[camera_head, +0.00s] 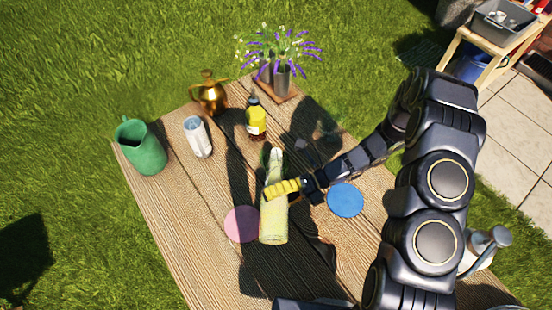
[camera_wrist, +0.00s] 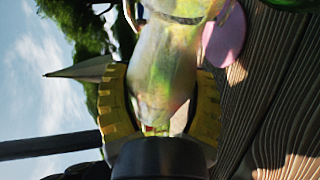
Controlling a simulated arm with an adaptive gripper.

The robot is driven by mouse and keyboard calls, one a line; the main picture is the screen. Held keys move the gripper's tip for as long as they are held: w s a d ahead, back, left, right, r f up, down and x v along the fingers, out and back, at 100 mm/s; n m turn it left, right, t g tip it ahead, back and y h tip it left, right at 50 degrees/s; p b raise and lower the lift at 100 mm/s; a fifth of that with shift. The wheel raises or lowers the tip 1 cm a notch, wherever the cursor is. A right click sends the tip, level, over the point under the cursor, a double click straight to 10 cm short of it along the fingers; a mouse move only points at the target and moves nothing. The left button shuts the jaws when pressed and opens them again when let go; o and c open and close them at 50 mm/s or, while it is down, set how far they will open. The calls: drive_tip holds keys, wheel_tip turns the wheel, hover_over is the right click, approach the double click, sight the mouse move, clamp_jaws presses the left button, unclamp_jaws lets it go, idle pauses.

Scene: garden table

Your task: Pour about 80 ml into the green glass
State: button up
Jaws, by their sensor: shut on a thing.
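My gripper (camera_head: 284,189), with yellow fingers, is shut on a pale yellow-green bottle (camera_head: 273,226) over the middle of the table. In the wrist view the bottle (camera_wrist: 165,65) lies between the two yellow fingers (camera_wrist: 160,112). It looks glossy and partly see-through; I cannot tell its exact tilt or how much is in it. A green jug (camera_head: 146,150) with a handle stands at the table's left corner. I cannot make out a separate green glass; the bottle and my arm hide part of the table.
A pink disc (camera_head: 237,225) lies left of the bottle, and a blue disc (camera_head: 346,200) right. A silver can (camera_head: 198,138), brass jug (camera_head: 210,94), yellow-labelled bottle (camera_head: 256,122) and flower pots (camera_head: 281,79) stand towards the back. The front-left planks (camera_head: 190,235) are clear.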

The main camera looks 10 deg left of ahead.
drive_tip(key=shift+r+m+g, duration=0.3)
drive_tip(key=shift+r+m, duration=0.3)
drive_tip(key=shift+r, duration=0.1)
idle(2.5)
drive_tip(key=f+n+t, duration=0.1)
drive_tip(key=f, duration=0.1)
drive_tip(key=s+f+n, duration=0.1)
drive_tip(key=f+n, duration=0.1)
drive_tip(key=shift+t, duration=0.4)
drive_tip(key=shift+f+n+h, duration=0.1)
drive_tip(key=shift+n+h, duration=0.2)
drive_tip(key=shift+t, duration=0.3)
idle(1.1)
